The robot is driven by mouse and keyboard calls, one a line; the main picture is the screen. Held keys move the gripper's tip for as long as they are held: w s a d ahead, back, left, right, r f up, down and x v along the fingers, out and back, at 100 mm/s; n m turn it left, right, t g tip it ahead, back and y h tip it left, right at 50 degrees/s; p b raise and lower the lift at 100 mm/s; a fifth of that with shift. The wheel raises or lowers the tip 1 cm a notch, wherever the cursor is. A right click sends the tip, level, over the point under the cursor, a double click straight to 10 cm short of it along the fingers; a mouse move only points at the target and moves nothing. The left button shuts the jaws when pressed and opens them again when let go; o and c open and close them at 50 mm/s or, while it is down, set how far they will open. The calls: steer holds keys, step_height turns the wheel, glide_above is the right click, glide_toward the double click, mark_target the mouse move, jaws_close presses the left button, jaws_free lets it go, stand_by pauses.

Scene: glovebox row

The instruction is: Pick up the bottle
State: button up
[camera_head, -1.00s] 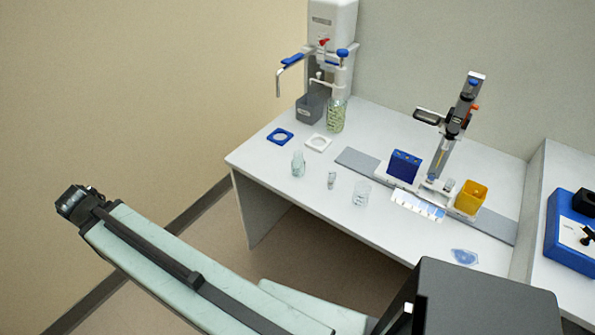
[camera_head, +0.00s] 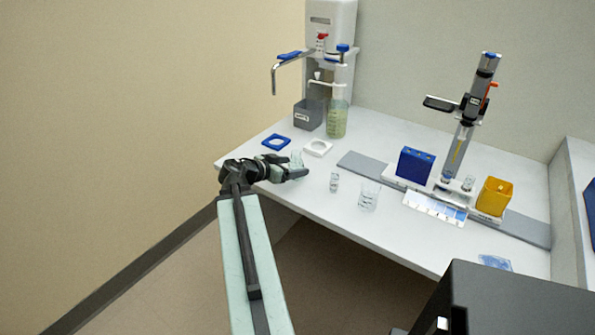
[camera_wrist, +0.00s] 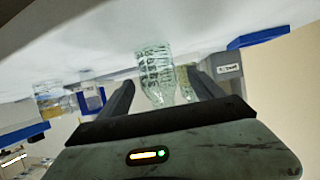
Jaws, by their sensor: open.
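A small clear, pale green bottle (camera_head: 297,158) stands on the white bench near its left front edge. My gripper (camera_head: 296,174) is at the bottle, and its dark fingers hide the bottle's lower part in the head view. In the wrist view the bottle (camera_wrist: 155,70) shows upside down between the two spread fingers of my open gripper (camera_wrist: 163,85). I cannot tell whether either finger touches it.
A larger bottle of greenish liquid (camera_head: 337,120) stands under the dispenser behind. A blue square ring (camera_head: 276,136) and a white one (camera_head: 317,142) lie nearby. A small vial (camera_head: 334,182) and a clear beaker (camera_head: 369,196) stand to the right.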

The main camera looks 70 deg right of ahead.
mark_target(302, 166)
steer(key=b+x, duration=0.1)
steer(key=x, duration=0.1)
steer(key=b+x, duration=0.1)
steer(key=x, duration=0.2)
steer(key=shift+a+f, duration=0.1)
steer(key=shift+f, duration=0.25)
steer(key=shift+s+r, duration=0.1)
steer(key=shift+r, duration=0.05)
steer(key=c, duration=1.5)
step_height(302, 166, up, 10)
steer(key=p, duration=1)
steer(key=shift+r, duration=0.1)
